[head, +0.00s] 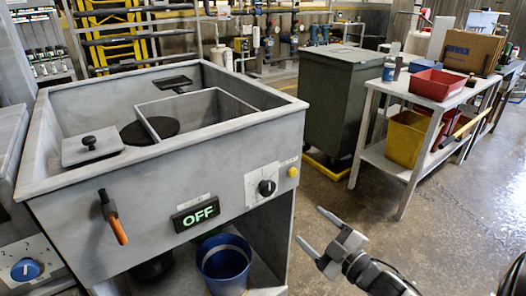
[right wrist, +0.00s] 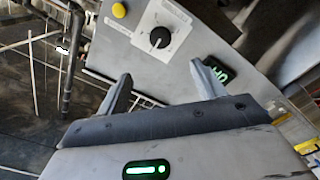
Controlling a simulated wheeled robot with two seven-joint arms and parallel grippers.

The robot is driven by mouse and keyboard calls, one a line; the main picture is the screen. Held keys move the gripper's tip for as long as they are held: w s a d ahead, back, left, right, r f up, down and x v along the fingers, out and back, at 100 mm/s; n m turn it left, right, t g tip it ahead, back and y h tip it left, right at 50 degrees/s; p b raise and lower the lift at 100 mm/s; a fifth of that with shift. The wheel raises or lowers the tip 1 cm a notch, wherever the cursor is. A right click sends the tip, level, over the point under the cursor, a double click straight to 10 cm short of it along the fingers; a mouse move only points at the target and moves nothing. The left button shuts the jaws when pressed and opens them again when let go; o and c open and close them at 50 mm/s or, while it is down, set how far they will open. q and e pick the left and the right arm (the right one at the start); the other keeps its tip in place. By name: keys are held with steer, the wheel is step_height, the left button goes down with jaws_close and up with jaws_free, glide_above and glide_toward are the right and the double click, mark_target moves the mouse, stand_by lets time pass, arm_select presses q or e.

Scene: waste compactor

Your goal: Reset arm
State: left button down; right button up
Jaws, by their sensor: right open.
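The grey metal waste compactor (head: 170,213) fills the left half of the head view. Its front has an orange-handled lever (head: 113,217), a sign reading OFF (head: 195,214), a black knob (head: 267,187) and a yellow button (head: 293,171). My right gripper (head: 309,225) is open and empty to the right of the compactor's front, apart from it. In the right wrist view the open fingers (right wrist: 160,70) point toward the panel with the knob (right wrist: 159,38) and yellow button (right wrist: 119,10). My left gripper is not in view.
A blue bucket (head: 225,265) stands under the compactor. A dark green wheeled bin (head: 340,95) stands behind, to the right. A table (head: 388,87) holds a red tray (head: 437,84) and a cardboard box (head: 472,50). The floor at right is clear.

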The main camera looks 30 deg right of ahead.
steer(key=shift+a, duration=0.1)
steer(key=s+a+f+m+g+y, duration=0.1)
steer(key=s+a+f+m+g, duration=0.2)
steer(key=a, duration=0.7)
steer(key=s+a+f+m+g, duration=0.4)
steer(key=s+a+f, duration=0.2)
steer(key=a, duration=0.5)
steer(key=shift+s+f+g+y, duration=0.3)
steer(key=shift+f+y, duration=0.1)
steer(key=shift+f, duration=0.5)
